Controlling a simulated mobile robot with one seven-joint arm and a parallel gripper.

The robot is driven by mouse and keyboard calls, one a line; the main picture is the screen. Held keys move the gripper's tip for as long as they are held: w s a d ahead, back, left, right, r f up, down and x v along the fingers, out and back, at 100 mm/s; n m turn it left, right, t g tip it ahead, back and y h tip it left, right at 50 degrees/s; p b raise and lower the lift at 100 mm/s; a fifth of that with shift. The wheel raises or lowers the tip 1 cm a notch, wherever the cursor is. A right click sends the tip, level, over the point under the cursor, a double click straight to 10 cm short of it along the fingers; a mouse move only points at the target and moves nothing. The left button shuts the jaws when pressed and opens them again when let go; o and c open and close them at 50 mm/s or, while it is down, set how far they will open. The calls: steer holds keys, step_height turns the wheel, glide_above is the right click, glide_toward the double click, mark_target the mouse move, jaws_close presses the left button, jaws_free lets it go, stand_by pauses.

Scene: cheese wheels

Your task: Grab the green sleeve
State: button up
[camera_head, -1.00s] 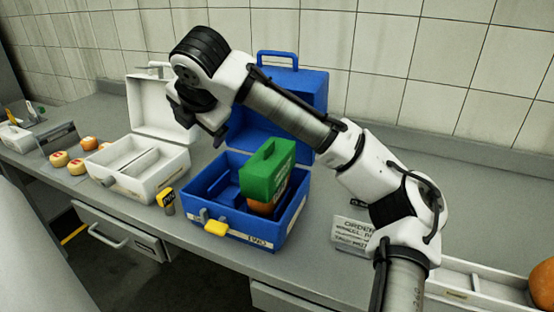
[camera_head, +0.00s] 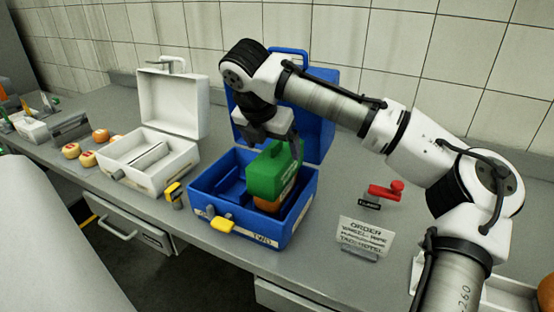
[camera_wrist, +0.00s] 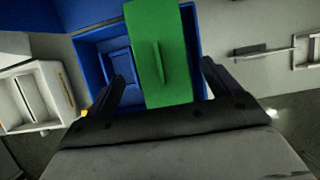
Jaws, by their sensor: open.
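The green sleeve (camera_head: 270,174) stands in the right part of the open blue case (camera_head: 268,238), around or over an orange cheese wheel (camera_head: 272,204) that shows below it. The sleeve has a raised grip on top. In the wrist view the green sleeve (camera_wrist: 163,62) lies ahead between the two dark fingers of my gripper (camera_wrist: 160,85), with its ridge upright in the picture. My gripper (camera_head: 272,143) is open and empty, just above the sleeve. In the head view its fingers are partly hidden, so I cannot tell whether one touches the sleeve.
The blue case's raised lid (camera_head: 318,110) stands close behind my gripper. An open white case (camera_head: 150,165) is to the left, with several small cheeses (camera_head: 88,158) beyond it. An order sign (camera_head: 362,238) and a red-handled tool (camera_head: 386,190) are to the right.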

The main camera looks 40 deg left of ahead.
mark_target(276, 154)
steer(key=p+x, duration=0.1)
steer(key=x, duration=0.4)
steer(key=shift+d, duration=0.1)
steer(key=shift+c, duration=0.4)
steer(key=c, duration=1)
